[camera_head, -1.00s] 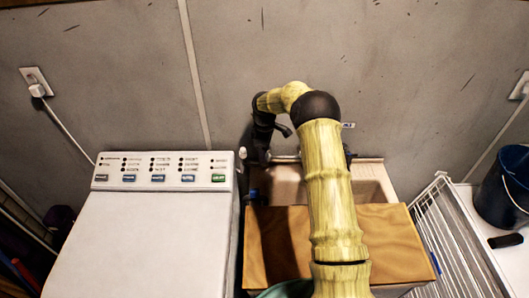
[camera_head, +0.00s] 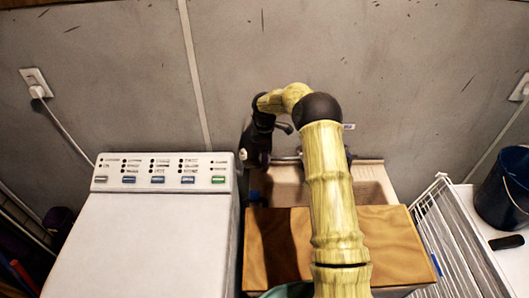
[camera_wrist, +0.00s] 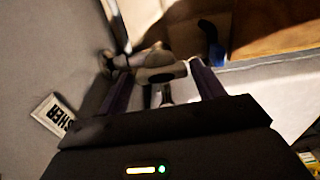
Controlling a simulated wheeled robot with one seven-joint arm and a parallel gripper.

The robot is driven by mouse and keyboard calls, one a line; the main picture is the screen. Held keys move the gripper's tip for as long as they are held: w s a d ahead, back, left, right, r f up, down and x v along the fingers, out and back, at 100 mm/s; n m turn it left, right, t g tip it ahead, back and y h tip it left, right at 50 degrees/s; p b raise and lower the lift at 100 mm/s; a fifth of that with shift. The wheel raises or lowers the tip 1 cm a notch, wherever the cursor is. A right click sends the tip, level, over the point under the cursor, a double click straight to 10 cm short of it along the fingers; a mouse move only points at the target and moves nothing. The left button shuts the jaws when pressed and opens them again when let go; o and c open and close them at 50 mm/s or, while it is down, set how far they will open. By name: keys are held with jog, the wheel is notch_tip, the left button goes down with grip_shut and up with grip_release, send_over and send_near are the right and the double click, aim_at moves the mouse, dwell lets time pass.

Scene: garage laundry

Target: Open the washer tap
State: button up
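In the wrist view, a grey metal tap (camera_wrist: 160,74) with a rounded handle and a stem sits near the wall. A partly visible label reading "SHER" (camera_wrist: 58,115) is on the wall to its left. My gripper (camera_wrist: 158,80) is open, with one dark finger on each side of the tap. I cannot tell whether either finger touches it. In the head view, my gripper (camera_head: 254,150) is low beside the wall, between the washer (camera_head: 145,235) and the sink (camera_head: 372,180). The tap is hidden there behind my wrist.
A wooden board (camera_head: 385,240) covers the sink's front. A small blue part (camera_head: 252,197) shows at the sink's left edge, close to the washer. A white wire rack (camera_head: 450,235) and a dark bucket (camera_head: 505,190) stand at the right.

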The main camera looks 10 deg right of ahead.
jog(key=shift+o, duration=0.7)
notch_tip(320, 180, up, 17)
jog(key=b, duration=0.3)
jog(key=shift+r, duration=0.15)
jog(key=shift+s, duration=0.1)
jog(key=s+f+m+t, duration=0.1)
jog(key=s+f+m, duration=0.2)
jog(key=s+m, duration=0.5)
jog(key=s+f+m+t, duration=0.1)
jog(key=s+f+m, duration=0.3)
jog(key=s, duration=2.1)
jog(key=m, duration=0.4)
jog(key=shift+s+a+t, duration=0.15)
jog(key=shift+s+t, duration=0.15)
jog(key=shift+s, duration=0.1)
